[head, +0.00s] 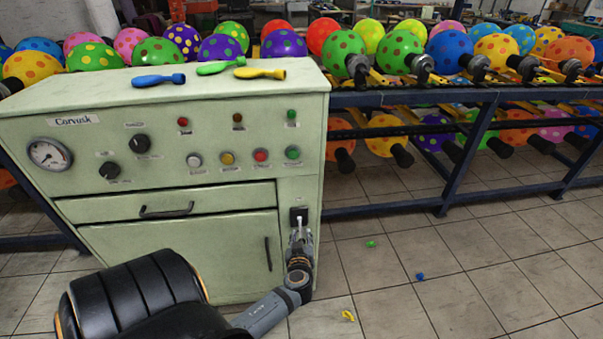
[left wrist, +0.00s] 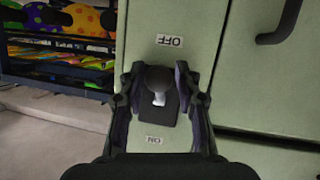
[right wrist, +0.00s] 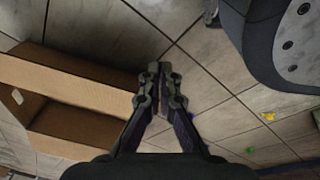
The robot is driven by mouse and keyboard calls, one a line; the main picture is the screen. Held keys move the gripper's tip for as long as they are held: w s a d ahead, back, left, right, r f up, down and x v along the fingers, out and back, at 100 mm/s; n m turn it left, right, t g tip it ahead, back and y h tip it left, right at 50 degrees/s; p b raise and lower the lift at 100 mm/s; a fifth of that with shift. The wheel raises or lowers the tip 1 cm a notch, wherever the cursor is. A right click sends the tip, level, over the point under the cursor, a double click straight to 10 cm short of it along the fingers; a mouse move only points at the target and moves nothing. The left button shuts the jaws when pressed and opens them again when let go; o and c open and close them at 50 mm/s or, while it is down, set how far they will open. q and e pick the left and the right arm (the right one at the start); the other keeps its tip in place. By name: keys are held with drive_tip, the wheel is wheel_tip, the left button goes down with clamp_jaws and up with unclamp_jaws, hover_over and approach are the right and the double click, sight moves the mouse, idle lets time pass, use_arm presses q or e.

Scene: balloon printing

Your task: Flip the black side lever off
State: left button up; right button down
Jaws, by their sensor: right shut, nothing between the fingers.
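The black side lever (left wrist: 158,80) is a dark round knob on a short pale shaft. It stands on a black plate on the green cabinet's narrow side. In the left wrist view an upside-down OFF label (left wrist: 170,41) is above the plate and an ON label (left wrist: 154,140) below. My left gripper (left wrist: 156,80) is open, its fingers on either side of the knob with small gaps showing. In the head view, my left gripper (head: 300,238) is just below the black plate (head: 299,215) and hides part of it. My right gripper (right wrist: 160,70) is shut and empty above the floor.
The green cabinet (head: 165,245) has dials, buttons and a drawer; several uninflated balloons lie on top. A rack (head: 440,98) of inflated balloons stands behind and right. An open cardboard box (right wrist: 75,75) is left of my right gripper. Tiled floor is mostly clear.

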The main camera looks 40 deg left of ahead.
use_arm(q)
drive_tip(key=shift+w+r, duration=0.1)
drive_tip(key=shift+r, duration=0.1)
drive_tip(key=shift+r, duration=0.1)
drive_tip(key=v, duration=1.1)
drive_tip(key=shift+s+d, duration=0.3)
drive_tip(key=shift+s, duration=0.05)
